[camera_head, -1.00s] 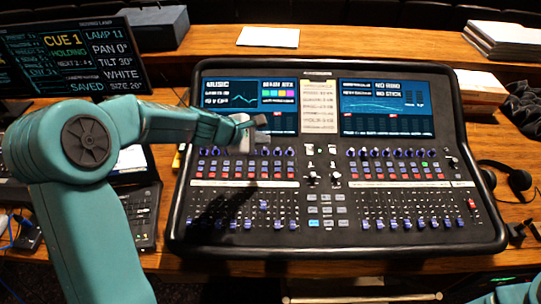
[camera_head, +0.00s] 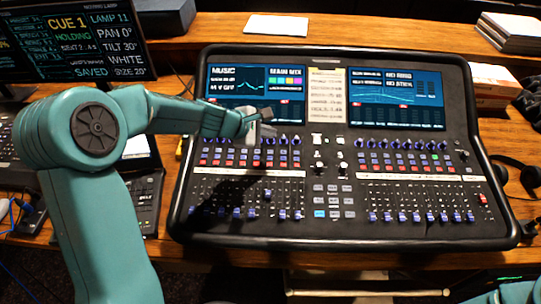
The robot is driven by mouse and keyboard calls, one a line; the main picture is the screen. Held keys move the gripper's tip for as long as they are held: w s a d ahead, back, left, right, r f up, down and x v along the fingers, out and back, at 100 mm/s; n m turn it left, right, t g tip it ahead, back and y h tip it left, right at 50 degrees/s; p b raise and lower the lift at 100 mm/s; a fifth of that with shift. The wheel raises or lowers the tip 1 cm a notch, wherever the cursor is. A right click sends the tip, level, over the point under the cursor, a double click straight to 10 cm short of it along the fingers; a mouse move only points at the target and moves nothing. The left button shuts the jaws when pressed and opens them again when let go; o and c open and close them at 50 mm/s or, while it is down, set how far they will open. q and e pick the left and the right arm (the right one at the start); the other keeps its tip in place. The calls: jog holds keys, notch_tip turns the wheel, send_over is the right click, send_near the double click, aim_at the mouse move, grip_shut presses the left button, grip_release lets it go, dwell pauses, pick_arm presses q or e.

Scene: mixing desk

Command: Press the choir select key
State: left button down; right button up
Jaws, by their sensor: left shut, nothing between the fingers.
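The mixing desk (camera_head: 330,243) is a black console with two screens, rows of small keys and knobs, and faders below. Rows of red and pale keys (camera_head: 230,163) run under the left screen (camera_head: 228,82), with a similar block (camera_head: 400,170) under the right screen (camera_head: 400,90). The key labels are too small to read, so I cannot tell which is the choir select key. My left gripper (camera_head: 264,119) is shut and empty, over the lower part of the left screen and upper knobs, hiding some of them. It appears above the surface. My right gripper is out of view.
A cue monitor (camera_head: 70,45) and a keypad (camera_head: 145,205) stand at the left. White paper (camera_head: 265,26) lies behind the desk. A stack of papers (camera_head: 512,35) is at the back right, and black headphones (camera_head: 515,175) lie at the right edge.

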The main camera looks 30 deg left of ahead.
aim_at(270, 152)
pick_arm(q)
notch_tip(270, 152, down, 5)
jog(key=b, duration=0.3)
jog(key=shift+w+a+b, duration=0.1)
jog(key=shift+w+b, duration=0.05)
jog(key=shift+b, duration=0.25)
jog(key=shift+w+f, duration=0.1)
jog(key=shift+f, duration=0.2)
jog(key=shift+s+r, duration=0.2)
jog(key=shift+w+f, duration=0.1)
jog(key=shift+w, duration=0.05)
dwell(0.8)
